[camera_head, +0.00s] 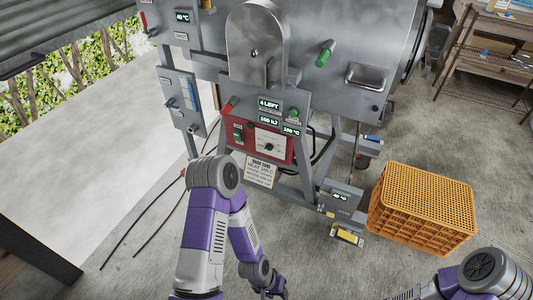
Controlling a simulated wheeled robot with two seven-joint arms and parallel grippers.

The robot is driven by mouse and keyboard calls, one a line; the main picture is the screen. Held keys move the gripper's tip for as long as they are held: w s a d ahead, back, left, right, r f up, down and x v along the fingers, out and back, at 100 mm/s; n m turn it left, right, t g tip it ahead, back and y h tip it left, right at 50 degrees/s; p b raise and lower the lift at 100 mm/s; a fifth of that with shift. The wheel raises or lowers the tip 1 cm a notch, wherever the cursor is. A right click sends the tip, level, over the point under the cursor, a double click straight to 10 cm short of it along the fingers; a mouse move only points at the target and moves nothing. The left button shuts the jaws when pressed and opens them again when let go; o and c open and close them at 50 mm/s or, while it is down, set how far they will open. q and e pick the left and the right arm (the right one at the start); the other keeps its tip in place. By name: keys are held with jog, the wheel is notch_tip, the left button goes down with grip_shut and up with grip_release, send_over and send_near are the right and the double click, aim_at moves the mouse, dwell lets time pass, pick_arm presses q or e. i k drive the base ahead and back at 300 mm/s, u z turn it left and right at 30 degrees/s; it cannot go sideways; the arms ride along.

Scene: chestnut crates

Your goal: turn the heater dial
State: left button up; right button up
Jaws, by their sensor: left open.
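The heater dial (269,146) is a small black knob on a white plate on the front of a red box (283,157) under the grey machine. Its exact pointer setting is too small to read. My left gripper (277,292) is at the bottom edge, below and well apart from the dial. It is open with nothing seen between its fingers, and its tips are small and partly cut by the frame edge. My right arm shows at the bottom right, but its gripper is out of view.
Green displays (269,105) and a printed card (262,171) surround the red box. A green switch (238,135) is left of the dial. An orange crate (421,211) stands on the floor at right. A white surface (90,170) fills the left. Open floor lies before the machine.

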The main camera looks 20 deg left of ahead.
aim_at(269, 147)
jog(key=u, duration=2.05)
jog(key=i, duration=1.4)
jog(key=z, duration=2.05)
